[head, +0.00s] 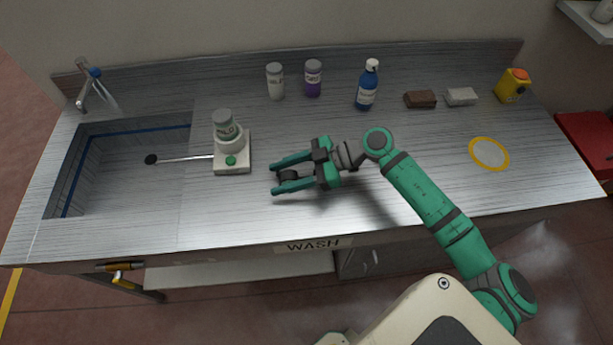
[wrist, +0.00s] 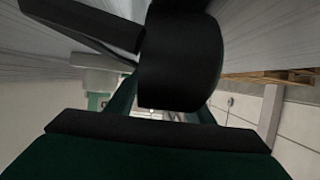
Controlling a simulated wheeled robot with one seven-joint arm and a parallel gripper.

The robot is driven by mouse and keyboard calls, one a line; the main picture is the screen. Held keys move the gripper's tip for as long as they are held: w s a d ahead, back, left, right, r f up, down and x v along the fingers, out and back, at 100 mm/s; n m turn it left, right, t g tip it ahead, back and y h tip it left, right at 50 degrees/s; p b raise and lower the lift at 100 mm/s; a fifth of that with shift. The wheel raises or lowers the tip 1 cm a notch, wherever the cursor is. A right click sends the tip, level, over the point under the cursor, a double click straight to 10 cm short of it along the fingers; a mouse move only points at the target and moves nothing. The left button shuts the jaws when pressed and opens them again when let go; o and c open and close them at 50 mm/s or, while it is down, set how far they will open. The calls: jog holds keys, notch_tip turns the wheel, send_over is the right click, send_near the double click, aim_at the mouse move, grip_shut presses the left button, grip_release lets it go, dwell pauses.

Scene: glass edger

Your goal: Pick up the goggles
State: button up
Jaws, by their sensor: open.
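I cannot make out the goggles for certain in either view. My gripper (head: 274,177) is over the front middle of the steel counter (head: 390,180), its two green fingers pointing left and spread apart. A dark rounded thing (head: 288,177) shows between the fingers. In the wrist view a large black rounded shape (wrist: 180,55) fills the upper middle. I cannot tell whether this is the goggles or part of my gripper. No grip on anything shows.
Left of my gripper a jar (head: 225,125) stands on a pale base with a green button, beside the sink (head: 120,165). Along the back stand a white jar (head: 275,82), a purple jar (head: 313,78), a blue bottle (head: 367,86), a brown block (head: 420,99) and a yellow container (head: 512,86).

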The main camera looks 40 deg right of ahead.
jog(key=shift+x, duration=1.45)
jog(key=c, duration=1.2)
jog(key=shift+o, duration=0.2)
jog(key=shift+r, duration=0.15)
